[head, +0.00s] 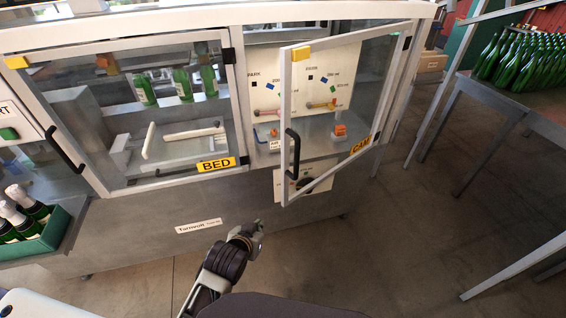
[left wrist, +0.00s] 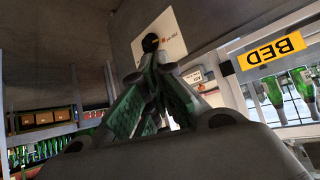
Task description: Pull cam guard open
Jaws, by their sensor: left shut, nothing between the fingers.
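The cam guard (head: 337,110) is a clear door in a pale frame with a yellow CAM label (head: 361,146). It stands swung out from the machine, partly open. Its black handle (head: 292,153) is on the left edge of the door. Behind it is a white panel (head: 305,80) with coloured knobs and markings. My left gripper (head: 258,228) is below and left of the door's lower corner, in front of the machine's grey base, apart from the handle. In the left wrist view its fingers (left wrist: 153,85) are shut and empty. My right gripper is not in view.
The BED guard (head: 130,110) is closed on the left, with green bottles behind it. A crate of foil-topped bottles (head: 32,222) sits at far left. A table of many green bottles (head: 515,65) stands at right. The floor (head: 400,230) right of the machine is clear.

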